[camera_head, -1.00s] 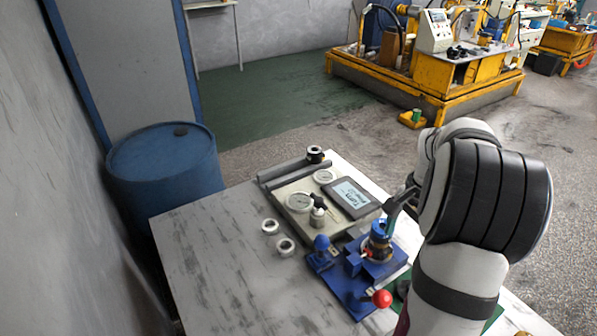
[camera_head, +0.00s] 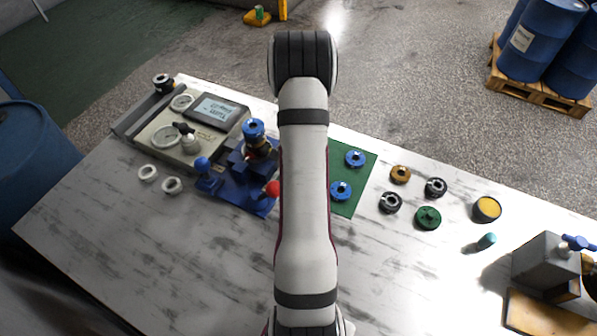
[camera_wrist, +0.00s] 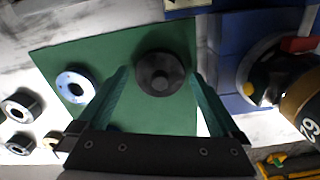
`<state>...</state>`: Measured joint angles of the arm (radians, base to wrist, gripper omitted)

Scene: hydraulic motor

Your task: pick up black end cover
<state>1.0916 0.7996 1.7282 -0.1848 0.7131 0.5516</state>
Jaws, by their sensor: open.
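A round black cover (camera_wrist: 160,73) with a raised centre lies on the green mat (camera_wrist: 110,40) in the wrist view. It is between the fingers of my gripper (camera_wrist: 160,78), which are open with a finger on each side of it. I cannot tell whether the fingers are level with it or above it. In the head view my arm hides both the gripper and this cover. Two other black ring-shaped parts, one (camera_head: 436,187) and another (camera_head: 390,202), lie on the white table right of the mat.
A blue ring (camera_wrist: 75,85) lies beside the cover on the mat. A blue fixture (camera_head: 235,185) with a red knob stands left of my arm. A brown ring (camera_head: 400,174), a green part (camera_head: 428,218) and a yellow-topped cup (camera_head: 487,208) are to the right. The front table is clear.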

